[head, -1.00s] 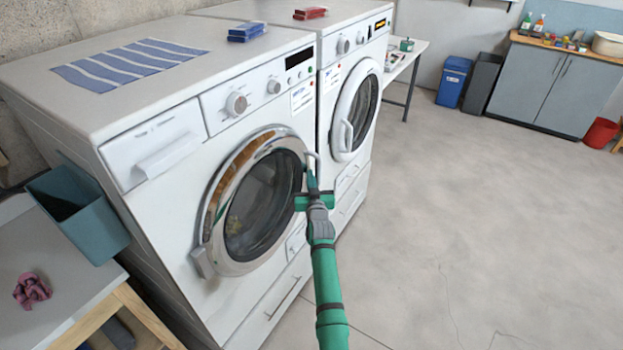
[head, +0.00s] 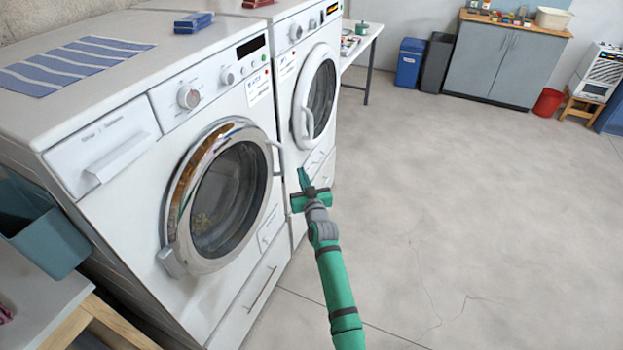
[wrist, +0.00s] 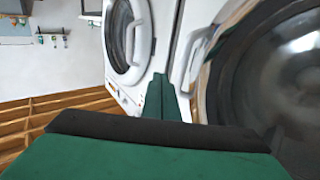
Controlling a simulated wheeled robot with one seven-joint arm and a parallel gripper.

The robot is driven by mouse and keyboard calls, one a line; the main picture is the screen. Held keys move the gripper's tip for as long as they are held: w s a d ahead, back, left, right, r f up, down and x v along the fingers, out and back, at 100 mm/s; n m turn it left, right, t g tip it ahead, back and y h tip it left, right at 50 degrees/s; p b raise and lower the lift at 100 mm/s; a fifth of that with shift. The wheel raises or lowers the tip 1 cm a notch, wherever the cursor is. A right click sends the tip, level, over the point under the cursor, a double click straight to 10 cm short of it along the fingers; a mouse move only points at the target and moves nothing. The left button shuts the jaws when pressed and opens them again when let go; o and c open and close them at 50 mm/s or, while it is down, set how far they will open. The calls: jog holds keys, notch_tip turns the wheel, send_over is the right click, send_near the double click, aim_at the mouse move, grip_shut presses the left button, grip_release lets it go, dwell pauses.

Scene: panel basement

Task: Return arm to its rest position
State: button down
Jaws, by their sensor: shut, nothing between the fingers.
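My green gripper (head: 303,178) is shut and empty, held in the air in front of the two white machines. In the head view its tips are just right of the near washer's door handle (head: 276,158), with a small gap seen between them. In the wrist view the shut green fingers (wrist: 163,98) point at the gap between the two machines. The near washer (head: 120,165) has a round chrome-rimmed door (head: 222,190) that looks closed. The far machine (head: 318,90) has a white round door that also looks closed.
A striped cloth (head: 75,62) and a blue box (head: 193,22) lie on the near washer. A teal bin (head: 45,235) stands at the left. The floor (head: 480,220) to the right is clear. A grey cabinet (head: 503,62) and blue bin (head: 409,64) stand at the back.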

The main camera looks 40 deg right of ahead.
jog(key=shift+s+d, duration=0.35)
jog(key=shift+s, duration=0.25)
jog(key=shift+s+d, duration=0.35)
jog(key=shift+s, duration=0.25)
